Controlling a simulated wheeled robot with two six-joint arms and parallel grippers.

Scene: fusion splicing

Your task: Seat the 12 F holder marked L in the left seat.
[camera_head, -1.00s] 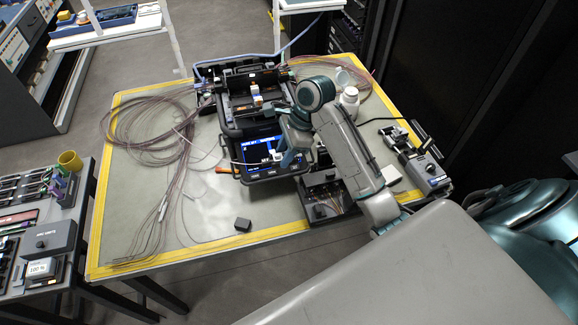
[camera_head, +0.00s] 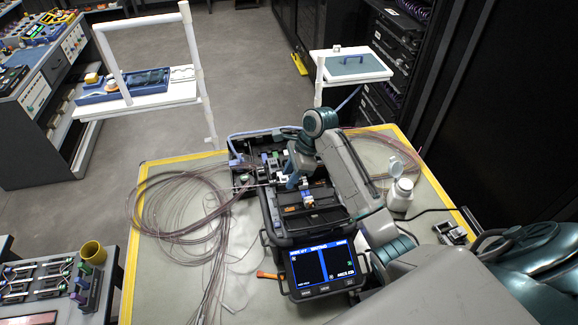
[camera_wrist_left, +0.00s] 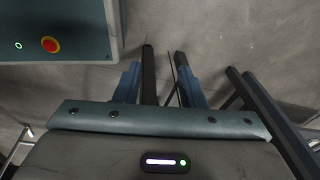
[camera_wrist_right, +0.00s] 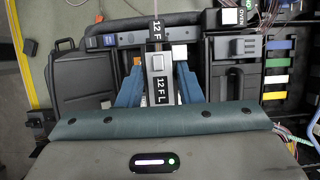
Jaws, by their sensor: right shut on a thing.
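In the head view my right gripper (camera_head: 291,182) is over the back left part of the splicer (camera_head: 318,222). The left seat is not clearly visible, so I cannot tell whether the holder touches it. My left gripper (camera_wrist_left: 160,88) is open and empty above the floor.
The splicer's lit screen (camera_head: 322,268) faces the front. Coiled fibre (camera_head: 165,210) lies on the table at the left. A white bottle (camera_head: 400,194) stands at the right. Coloured tabs (camera_wrist_right: 276,79) line the case beside my right gripper.

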